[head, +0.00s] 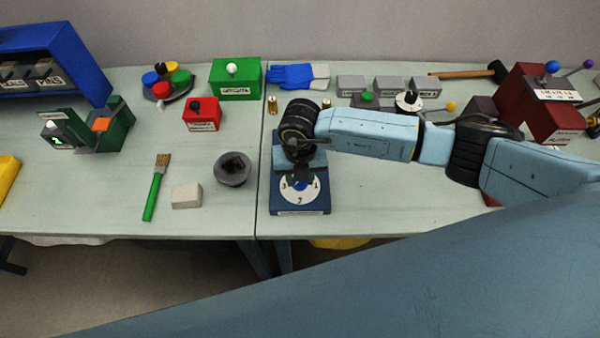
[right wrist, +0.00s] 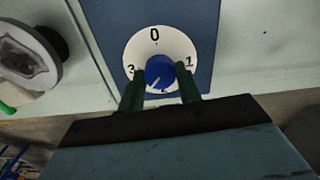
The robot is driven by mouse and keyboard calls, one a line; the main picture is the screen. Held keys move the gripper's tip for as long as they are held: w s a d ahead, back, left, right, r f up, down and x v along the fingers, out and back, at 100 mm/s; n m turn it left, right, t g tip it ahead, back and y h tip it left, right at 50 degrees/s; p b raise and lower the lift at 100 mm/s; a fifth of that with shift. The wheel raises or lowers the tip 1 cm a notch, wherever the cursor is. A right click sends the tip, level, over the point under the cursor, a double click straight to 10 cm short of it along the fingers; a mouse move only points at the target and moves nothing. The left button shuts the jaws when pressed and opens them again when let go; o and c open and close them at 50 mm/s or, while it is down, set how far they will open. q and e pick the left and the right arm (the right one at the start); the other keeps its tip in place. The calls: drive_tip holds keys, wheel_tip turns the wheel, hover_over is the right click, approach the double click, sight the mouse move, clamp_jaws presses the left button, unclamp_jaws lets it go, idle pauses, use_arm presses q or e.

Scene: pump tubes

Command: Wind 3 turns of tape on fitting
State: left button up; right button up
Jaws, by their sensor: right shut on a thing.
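A blue box (head: 316,205) stands on the table and carries a white dial plate (head: 301,197) marked 3, 1 and 2. In the right wrist view the dial plate (right wrist: 155,40) shows 0, 1 and 3. Its blue knob (right wrist: 160,70) has a light pointer line slanting to the lower left. My right gripper (right wrist: 160,88) is shut on this knob, one dark finger on each side. In the head view the right gripper (head: 302,172) covers the dial's upper part. I cannot make out tape or which piece is the fitting. My left gripper is not in view.
Small brass pieces (head: 272,104), a blue glove (head: 291,76) and grey blocks (head: 388,84) are behind. A dark red box (head: 535,105) stands right.

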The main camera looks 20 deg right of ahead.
drive_tip(key=shift+s, duration=0.1)
drive_tip(key=shift+m+p, duration=0.65)
drive_tip(key=shift+m, duration=0.55)
drive_tip(key=shift+f+m, duration=0.1)
drive_tip(key=shift+m, duration=0.5)
drive_tip(key=shift+m+p, duration=0.75)
drive_tip(key=shift+m, duration=0.95)
drive_tip(key=o, duration=0.8)
